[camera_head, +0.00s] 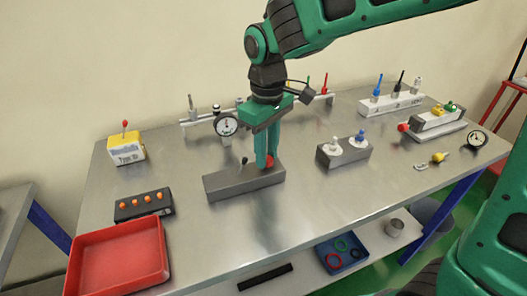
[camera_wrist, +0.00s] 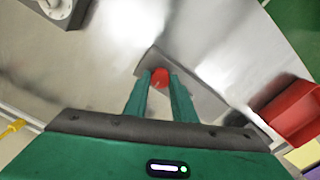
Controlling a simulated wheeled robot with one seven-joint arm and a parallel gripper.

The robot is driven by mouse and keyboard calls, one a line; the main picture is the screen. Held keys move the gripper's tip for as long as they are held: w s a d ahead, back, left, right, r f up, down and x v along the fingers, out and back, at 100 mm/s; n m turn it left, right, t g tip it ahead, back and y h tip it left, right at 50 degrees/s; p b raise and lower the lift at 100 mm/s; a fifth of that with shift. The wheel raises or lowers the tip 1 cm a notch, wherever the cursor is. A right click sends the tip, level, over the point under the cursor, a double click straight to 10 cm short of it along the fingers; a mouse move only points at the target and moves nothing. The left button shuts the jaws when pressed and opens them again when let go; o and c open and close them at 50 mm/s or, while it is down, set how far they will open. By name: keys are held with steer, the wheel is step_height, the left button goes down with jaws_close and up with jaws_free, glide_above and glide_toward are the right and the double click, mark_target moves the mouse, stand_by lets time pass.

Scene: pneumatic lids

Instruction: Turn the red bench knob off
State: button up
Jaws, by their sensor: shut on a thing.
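The red bench knob (camera_head: 270,161) stands on the right part of a low grey block (camera_head: 243,184) in the middle of the bench. My gripper (camera_head: 264,162) reaches down from above with its fingers around the knob. In the wrist view the red knob (camera_wrist: 160,77) sits between the two fingertips of my gripper (camera_wrist: 160,82), and they are shut on it. The fingers partly hide the knob in the head view. A small dark-tipped lever (camera_head: 244,161) stands on the same block, left of the fingers. The knob's turn position cannot be told.
A red tray (camera_head: 118,257) and a black strip with orange buttons (camera_head: 144,206) lie at the left. A yellow box (camera_head: 126,147) stands behind them. A dial gauge (camera_head: 226,124) and rail are behind my gripper. A grey block with white and blue lids (camera_head: 343,152) stands right.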

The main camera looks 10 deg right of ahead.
steer(key=m, duration=0.4)
steer(key=shift+s+d+f+m, duration=0.1)
steer(key=shift+d+m, duration=0.1)
steer(key=shift+m, duration=0.1)
steer(key=m, duration=0.4)
steer(key=shift+m, duration=0.4)
steer(key=o, duration=1.1)
steer(key=shift+c, duration=0.2)
steer(key=shift+a, duration=0.1)
steer(key=shift+r, duration=0.6)
step_height(320, 180, up, 10)
steer(key=shift+f, duration=0.2)
